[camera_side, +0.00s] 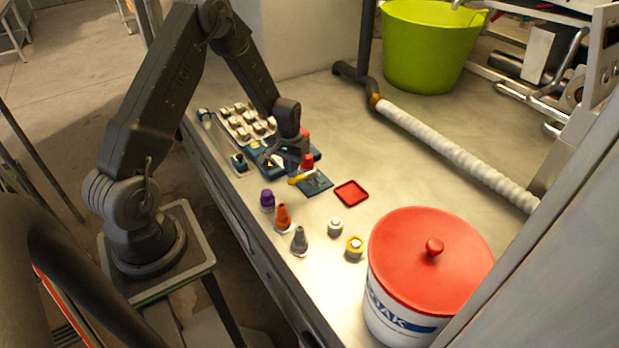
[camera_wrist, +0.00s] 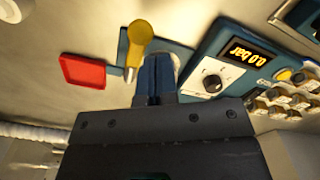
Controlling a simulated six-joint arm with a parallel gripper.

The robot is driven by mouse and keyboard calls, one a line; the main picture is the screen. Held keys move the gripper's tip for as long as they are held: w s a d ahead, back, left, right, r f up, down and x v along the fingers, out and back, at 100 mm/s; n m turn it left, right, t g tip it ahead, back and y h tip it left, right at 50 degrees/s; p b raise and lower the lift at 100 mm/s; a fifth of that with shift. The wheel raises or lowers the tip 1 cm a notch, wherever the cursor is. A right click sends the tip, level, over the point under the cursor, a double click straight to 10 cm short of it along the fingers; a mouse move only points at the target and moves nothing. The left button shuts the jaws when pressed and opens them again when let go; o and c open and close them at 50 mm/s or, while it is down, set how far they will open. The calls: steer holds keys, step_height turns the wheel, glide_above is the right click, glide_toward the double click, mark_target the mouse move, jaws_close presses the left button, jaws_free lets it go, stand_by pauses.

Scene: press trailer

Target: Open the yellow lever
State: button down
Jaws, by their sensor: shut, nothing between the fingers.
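The yellow lever (camera_wrist: 138,42) shows in the wrist view just ahead and slightly left of my gripper (camera_wrist: 154,62), with its knob end at the top. In the side view the yellow lever (camera_side: 296,180) is small, on a dark blue plate (camera_side: 318,185) on the bench. My gripper (camera_side: 294,164) is over the bench close to the lever. Its fingers are shut with nothing between them. I cannot tell whether the fingers touch the lever. Part of the plate is hidden behind the fingers in the wrist view.
A blue box with a "0.0 bar" display (camera_wrist: 250,52) and a knob is right of the lever in the wrist view. A red square tray (camera_side: 351,193) lies beside the plate. Cones, small jars and a red-lidded tub (camera_side: 430,260) stand nearer the front. A white-wrapped pipe (camera_side: 450,150) runs behind.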

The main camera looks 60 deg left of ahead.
steer(key=shift+f, duration=0.9)
steer(key=shift+a, duration=0.15)
steer(key=shift+a, duration=0.25)
steer(key=shift+a+r, duration=0.1)
steer(key=shift+r, duration=0.25)
step_height(320, 180, up, 9)
steer(key=shift+r, duration=0.2)
